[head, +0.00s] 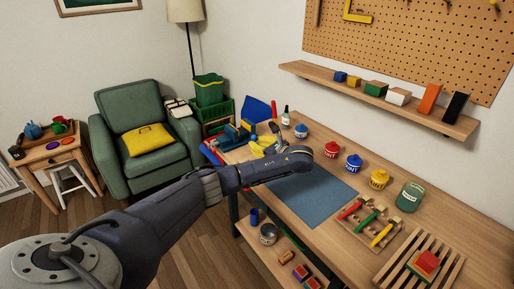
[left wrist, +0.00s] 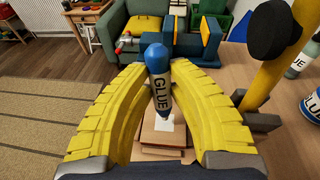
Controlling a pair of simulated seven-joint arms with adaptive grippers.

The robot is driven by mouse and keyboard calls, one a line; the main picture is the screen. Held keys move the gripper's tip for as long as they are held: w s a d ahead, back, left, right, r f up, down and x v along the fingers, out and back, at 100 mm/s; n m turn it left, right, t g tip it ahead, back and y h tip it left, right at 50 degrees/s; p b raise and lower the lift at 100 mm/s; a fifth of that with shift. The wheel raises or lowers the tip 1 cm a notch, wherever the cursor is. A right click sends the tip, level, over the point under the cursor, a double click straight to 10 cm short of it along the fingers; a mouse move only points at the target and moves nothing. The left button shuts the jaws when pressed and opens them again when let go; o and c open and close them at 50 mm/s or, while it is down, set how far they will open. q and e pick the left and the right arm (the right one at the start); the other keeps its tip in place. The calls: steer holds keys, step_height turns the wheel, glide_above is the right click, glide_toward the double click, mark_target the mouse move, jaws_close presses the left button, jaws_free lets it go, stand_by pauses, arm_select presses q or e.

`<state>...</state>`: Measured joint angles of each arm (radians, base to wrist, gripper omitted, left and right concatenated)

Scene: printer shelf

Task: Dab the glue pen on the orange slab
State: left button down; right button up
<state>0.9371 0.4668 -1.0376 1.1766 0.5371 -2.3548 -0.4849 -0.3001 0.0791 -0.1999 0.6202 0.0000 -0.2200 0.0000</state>
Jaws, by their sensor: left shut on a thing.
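My left gripper (head: 262,149) is over the far end of the workbench in the head view. An orange slab (head: 429,98) stands on the wall shelf, well away from the gripper. My right gripper is not in view.
The workbench holds a blue vise (head: 232,136), a blue-grey mat (head: 312,195), several colored pots, a tool rack (head: 365,222) and a slatted rack (head: 405,255). A glue bottle (head: 286,115) stands near the gripper. The mat is mostly bare.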

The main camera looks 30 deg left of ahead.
arm_select(q)
steer(key=shift+r, duration=2.8)
steer(key=s+d+r+m+t+h, duration=0.3)
steer(key=d+r+m+h, duration=0.1)
steer(key=d, duration=0.4)
steer(key=s+d+r+m+t+h, duration=0.4)
steer(key=d+r+m+h, duration=0.1)
steer(key=d, duration=0.4)
steer(key=s+d+r+m+t+h, duration=0.3)
steer(key=d+r+m+t+h, duration=0.1)
steer(key=d, duration=0.5)
steer(key=shift+s+r+m+h, duration=0.15)
steer(key=shift+m+h, duration=0.75)
steer(key=shift+d, duration=0.1)
